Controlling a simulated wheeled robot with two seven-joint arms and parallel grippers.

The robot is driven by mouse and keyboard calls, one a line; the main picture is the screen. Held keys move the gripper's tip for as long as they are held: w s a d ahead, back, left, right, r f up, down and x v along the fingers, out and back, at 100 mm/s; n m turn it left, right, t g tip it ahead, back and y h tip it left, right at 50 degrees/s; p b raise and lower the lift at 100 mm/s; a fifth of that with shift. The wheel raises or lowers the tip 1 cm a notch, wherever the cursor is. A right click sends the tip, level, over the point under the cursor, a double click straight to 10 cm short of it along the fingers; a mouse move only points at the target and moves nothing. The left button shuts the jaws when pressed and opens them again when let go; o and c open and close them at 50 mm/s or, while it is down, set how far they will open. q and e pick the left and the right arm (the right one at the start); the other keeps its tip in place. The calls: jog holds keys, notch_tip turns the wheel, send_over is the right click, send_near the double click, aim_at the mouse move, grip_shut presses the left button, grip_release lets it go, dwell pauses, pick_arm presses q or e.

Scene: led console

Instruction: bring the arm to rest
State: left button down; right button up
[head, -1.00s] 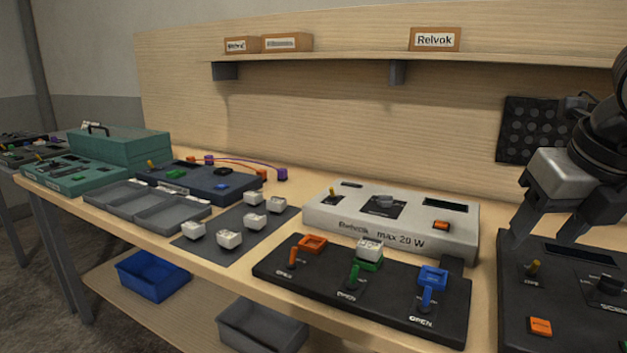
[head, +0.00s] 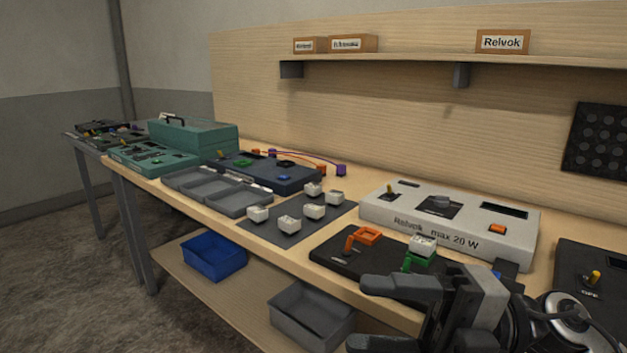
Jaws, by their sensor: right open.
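My right gripper (head: 400,315) is low in the right foreground of the head view. Its two dark fingers point left and stand apart, with nothing between them. It is in front of the black switch board (head: 345,262) and hides that board's right part. On the board I see an orange socket and lever (head: 365,236) and a white block (head: 423,244) on a green socket. Only a bit of the blue part (head: 497,274) shows. My left gripper is not in view.
A light console (head: 462,219) stands behind the board, and a dark console (head: 590,270) is at the right edge. Several white blocks (head: 289,225) sit on a dark mat (head: 262,232) beside a grey divided tray (head: 217,191). Blue (head: 213,258) and grey (head: 312,315) bins are on the lower shelf.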

jog(key=w+d+f+m+t+h, duration=0.2)
jog(key=w+f+m+t+h, duration=0.3)
jog(key=m+t, duration=0.55)
jog(key=w+d+f+m+t+h, duration=0.25)
jog(key=f+m+t, duration=0.45)
jog(key=m, duration=0.6)
jog(key=s+d+f+m+g+h, duration=0.1)
jog(key=s+f+m+g+h, duration=0.2)
jog(key=f, duration=0.8)
jog(key=s+d+f+m+g+h, duration=0.1)
jog(key=s+f+m+g+h, duration=0.3)
jog(key=s+f, duration=0.6)
notch_tip(320, 180, down, 2)
jog(key=m+h, duration=0.2)
jog(key=shift+d+f+m, duration=0.25)
jog(key=shift+d+m, duration=0.05)
jog(key=shift+m, duration=0.05)
